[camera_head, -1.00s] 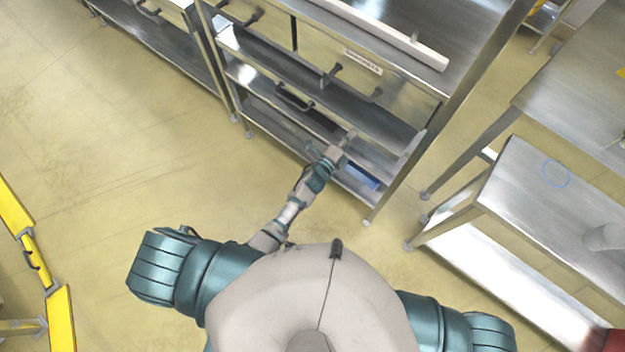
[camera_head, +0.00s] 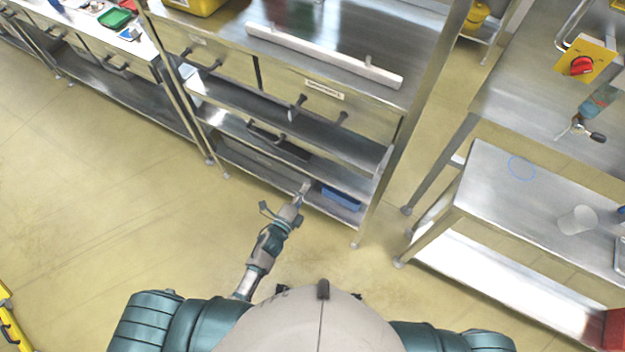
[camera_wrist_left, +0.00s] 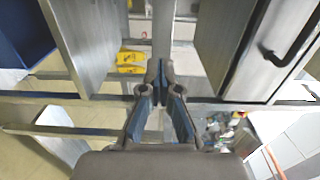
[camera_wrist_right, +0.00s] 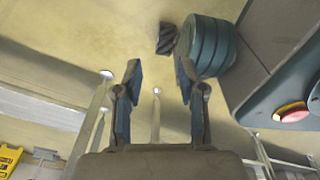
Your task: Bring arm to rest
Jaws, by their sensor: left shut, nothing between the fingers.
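My left gripper (camera_head: 304,188) is at the end of the left arm, in front of the lower shelves of the metal workbench (camera_head: 420,95). Its fingers are together and empty; they also show shut in the left wrist view (camera_wrist_left: 160,75). A blue bin (camera_head: 341,197) sits on the bottom shelf, just right of the left gripper's tip. I cannot tell whether the tip touches the shelf. My right gripper (camera_wrist_right: 158,80) shows only in the right wrist view, with its fingers wide apart and nothing between them. The right forearm is hidden in the head view.
A steel table (camera_head: 490,185) with a white cup (camera_head: 577,220) stands at the right. A yellow barrier (camera_head: 12,325) is at the lower left. The floor (camera_head: 100,200) at left is clear.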

